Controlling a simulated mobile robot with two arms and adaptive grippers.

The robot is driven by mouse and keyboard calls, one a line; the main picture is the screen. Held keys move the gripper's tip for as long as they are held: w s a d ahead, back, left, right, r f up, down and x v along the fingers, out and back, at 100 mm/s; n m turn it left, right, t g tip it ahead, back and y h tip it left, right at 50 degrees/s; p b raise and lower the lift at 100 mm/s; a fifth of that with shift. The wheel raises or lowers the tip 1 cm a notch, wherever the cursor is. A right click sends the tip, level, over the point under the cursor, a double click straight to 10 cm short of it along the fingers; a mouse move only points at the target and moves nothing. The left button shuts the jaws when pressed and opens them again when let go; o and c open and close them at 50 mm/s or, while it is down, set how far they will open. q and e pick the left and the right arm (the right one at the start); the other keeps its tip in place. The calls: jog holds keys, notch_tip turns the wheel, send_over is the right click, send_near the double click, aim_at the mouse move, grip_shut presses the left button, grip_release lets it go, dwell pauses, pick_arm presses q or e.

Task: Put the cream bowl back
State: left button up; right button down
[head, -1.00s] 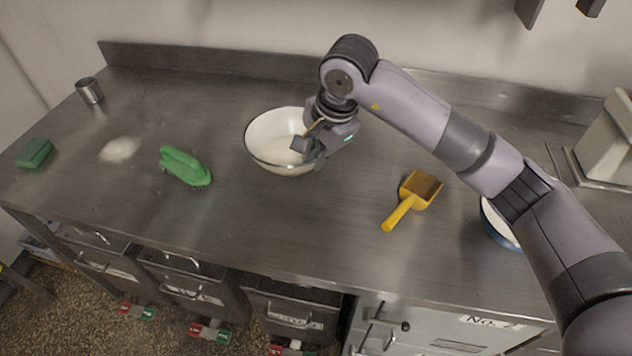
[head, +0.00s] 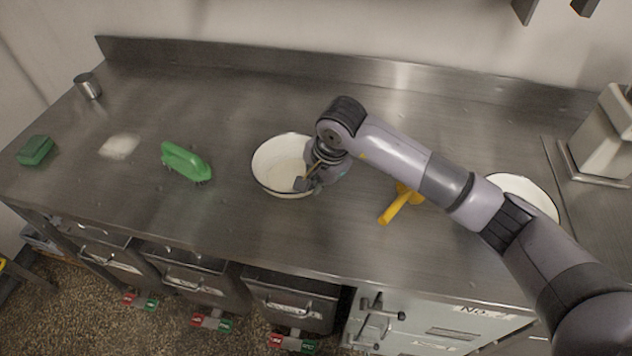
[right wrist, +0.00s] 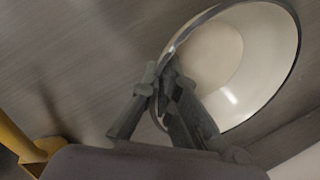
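The cream bowl (head: 270,171), cream inside with a thin dark rim, is near the middle of the steel counter in the head view. My right gripper (head: 306,181) is at its right rim. In the right wrist view the bowl (right wrist: 262,60) fills the upper right, and its near wall passes between the two fingers (right wrist: 163,85), which are closed on it. I cannot tell whether the bowl's base touches the counter. My left gripper is not in view.
On the steel counter (head: 230,225) are a green brush (head: 185,161), a green sponge (head: 35,150), a pile of white powder (head: 120,146), a metal cup (head: 88,86) and a yellow scoop (head: 398,205) partly behind my arm. Another pale bowl (head: 530,190) stands at the right. The counter's back middle is clear.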

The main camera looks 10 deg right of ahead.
jog(key=c, duration=2.3)
grip_release()
jog(key=shift+f, duration=0.1)
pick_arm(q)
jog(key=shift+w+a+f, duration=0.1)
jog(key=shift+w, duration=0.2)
pick_arm(e)
jog(key=o, duration=0.5)
pick_arm(q)
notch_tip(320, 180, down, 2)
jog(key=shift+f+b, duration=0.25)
jog(key=shift+b, duration=1)
pick_arm(e)
jog(key=v, duration=1.2)
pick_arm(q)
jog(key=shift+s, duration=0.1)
pick_arm(e)
jog(key=shift+s, duration=0.1)
